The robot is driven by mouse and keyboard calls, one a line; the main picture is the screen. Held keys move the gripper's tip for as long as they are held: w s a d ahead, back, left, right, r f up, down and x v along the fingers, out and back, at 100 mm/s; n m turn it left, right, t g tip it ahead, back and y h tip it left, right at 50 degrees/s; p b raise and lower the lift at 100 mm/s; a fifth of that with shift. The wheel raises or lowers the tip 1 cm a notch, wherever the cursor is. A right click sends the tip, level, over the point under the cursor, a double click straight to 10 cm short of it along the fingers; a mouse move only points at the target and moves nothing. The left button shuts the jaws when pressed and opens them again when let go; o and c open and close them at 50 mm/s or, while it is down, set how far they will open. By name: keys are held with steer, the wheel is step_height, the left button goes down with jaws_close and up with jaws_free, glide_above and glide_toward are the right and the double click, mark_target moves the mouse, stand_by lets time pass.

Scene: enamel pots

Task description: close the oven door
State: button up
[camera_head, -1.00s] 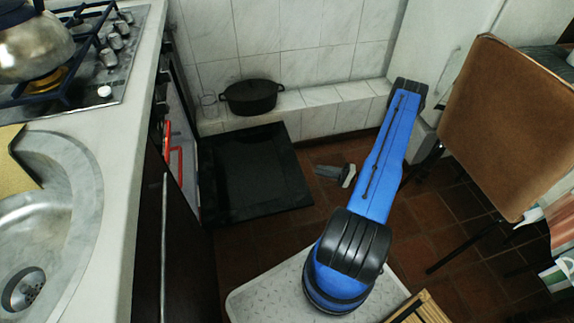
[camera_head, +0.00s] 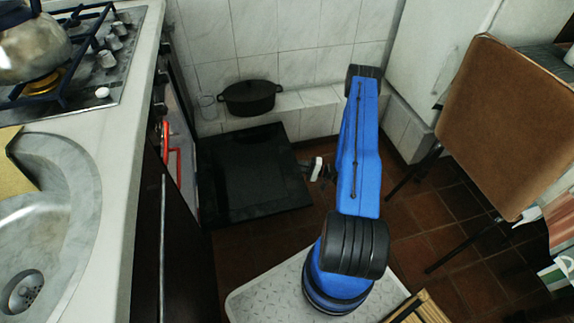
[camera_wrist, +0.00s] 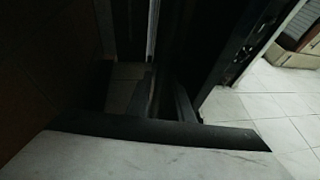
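The oven door (camera_head: 255,180) is a black panel, folded down and lying open, low over the floor in the head view. Its hinge side is at the oven (camera_head: 181,130) on the left. My gripper (camera_head: 312,168) is low beside the door's right edge, very close to it; whether they touch I cannot tell. My blue arm partly hides the wrist. The wrist view is dark, and I cannot make out a clear gap between fingertips or anything held.
A black pot (camera_head: 250,97) stands on a tiled ledge behind the door. Red items (camera_head: 171,150) show at the oven opening. A brown chair (camera_head: 510,120) stands at right. The counter with a sink (camera_head: 45,200) and kettle (camera_head: 32,45) is at left.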

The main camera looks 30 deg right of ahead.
steer(key=shift+w+a, duration=0.35)
steer(key=shift+a, duration=0.1)
jaws_close()
steer(key=shift+r, duration=0.15)
